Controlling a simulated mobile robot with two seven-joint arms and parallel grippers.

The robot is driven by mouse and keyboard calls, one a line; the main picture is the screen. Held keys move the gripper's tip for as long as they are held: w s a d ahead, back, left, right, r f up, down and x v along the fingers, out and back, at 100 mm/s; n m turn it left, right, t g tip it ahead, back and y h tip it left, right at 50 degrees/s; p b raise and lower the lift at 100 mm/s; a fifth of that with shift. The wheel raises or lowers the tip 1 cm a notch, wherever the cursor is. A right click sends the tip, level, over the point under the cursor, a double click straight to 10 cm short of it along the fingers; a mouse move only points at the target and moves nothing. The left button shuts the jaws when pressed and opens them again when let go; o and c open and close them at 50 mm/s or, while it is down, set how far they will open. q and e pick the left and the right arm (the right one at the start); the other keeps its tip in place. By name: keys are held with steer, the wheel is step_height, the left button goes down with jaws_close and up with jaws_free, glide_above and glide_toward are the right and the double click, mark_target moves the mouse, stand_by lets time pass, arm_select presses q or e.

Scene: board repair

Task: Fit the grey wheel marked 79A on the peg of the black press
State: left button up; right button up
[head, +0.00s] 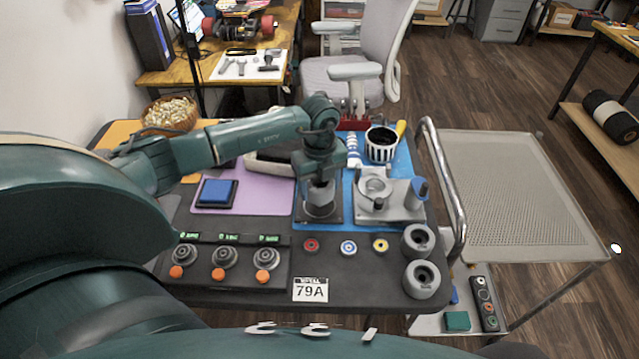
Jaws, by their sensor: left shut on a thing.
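My left gripper (320,179) points down over the table and is shut on a grey wheel (320,203). The wheel is just above or on a dark square base (332,219), which looks like the black press. The gripper and wheel hide the peg, so I cannot tell whether the wheel is around it. No marking on the wheel is readable. A white card reading 79A (310,290) is at the table's front edge. Two other grey wheels, one (418,239) behind the other (422,279), lie at the right front. My right gripper is not in view.
A grey press (391,199) stands just right of the held wheel. A black panel with dials and orange knobs (220,262) is at the left front. Three small coloured rings (348,247) lie between. A striped cup (381,145) stands behind. A metal cart (520,190) is at right.

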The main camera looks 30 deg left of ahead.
arm_select(q)
steer(key=shift+f+b, duration=0.3)
steer(key=shift+f, duration=0.2)
stand_by(0.3)
steer(key=shift+f+b, duration=0.55)
steer(key=shift+f, duration=0.25)
stand_by(0.4)
steer(key=shift+f, duration=0.45)
steer(key=shift+f, duration=0.2)
stand_by(1.1)
steer(key=o, duration=1.5)
steer(key=shift+c, duration=0.2)
steer(key=shift+r+p, duration=2.7)
steer(key=shift+r, duration=0.85)
